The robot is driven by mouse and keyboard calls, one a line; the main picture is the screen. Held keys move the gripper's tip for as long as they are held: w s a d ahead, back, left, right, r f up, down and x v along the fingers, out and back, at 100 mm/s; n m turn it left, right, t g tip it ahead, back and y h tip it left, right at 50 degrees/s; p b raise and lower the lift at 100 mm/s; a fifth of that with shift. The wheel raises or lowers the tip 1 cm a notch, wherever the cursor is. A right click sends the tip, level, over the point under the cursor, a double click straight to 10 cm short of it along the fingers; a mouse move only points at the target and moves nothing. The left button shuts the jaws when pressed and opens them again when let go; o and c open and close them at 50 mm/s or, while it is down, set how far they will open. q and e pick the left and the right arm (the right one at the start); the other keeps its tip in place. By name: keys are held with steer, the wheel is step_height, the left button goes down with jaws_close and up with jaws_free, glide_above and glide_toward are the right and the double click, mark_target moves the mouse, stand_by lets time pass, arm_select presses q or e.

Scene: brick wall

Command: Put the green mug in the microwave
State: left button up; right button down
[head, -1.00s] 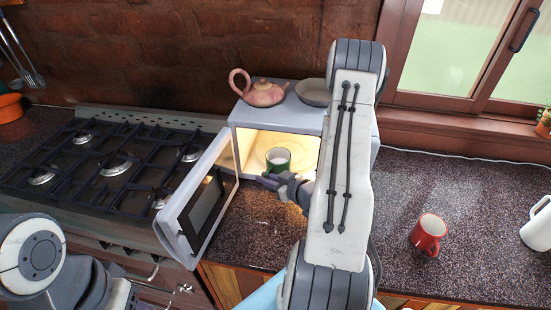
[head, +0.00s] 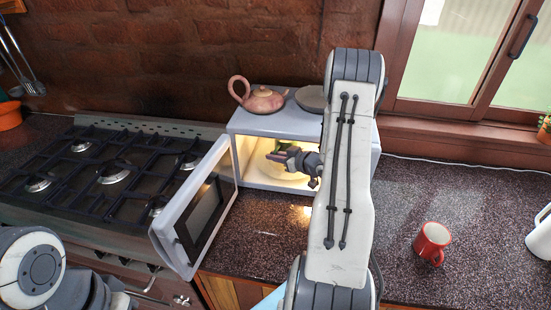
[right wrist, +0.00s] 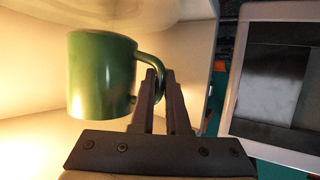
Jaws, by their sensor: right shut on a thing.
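The green mug (right wrist: 102,75) fills the left of the right wrist view, its handle between the fingers of my right gripper (right wrist: 162,95). In the head view the right gripper (head: 284,157) is at the lit opening of the microwave (head: 270,122). Only a small bit of green from the mug shows behind it; the rest is hidden. The microwave door (head: 203,205) stands open to the left. I cannot tell whether the mug touches the microwave floor. My left gripper is out of view; only part of its arm shows at lower left.
A pink teapot (head: 262,99) and a grey bowl (head: 311,98) sit on top of the microwave. A stove (head: 110,180) is to the left. A red mug (head: 431,242) and a white jug (head: 541,236) stand on the counter at right, with bare counter around them.

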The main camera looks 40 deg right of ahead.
steer(key=shift+w+d+r, duration=0.1)
steer(key=shift+w+d, duration=0.35)
step_height(320, 180, down, 3)
steer(key=shift+f+p, duration=0.2)
steer(key=shift+p, duration=0.75)
steer(key=shift+f, duration=0.15)
steer(key=shift+f, duration=0.2)
steer(key=c, duration=0.9)
jaws_free()
steer(key=shift+r, duration=0.1)
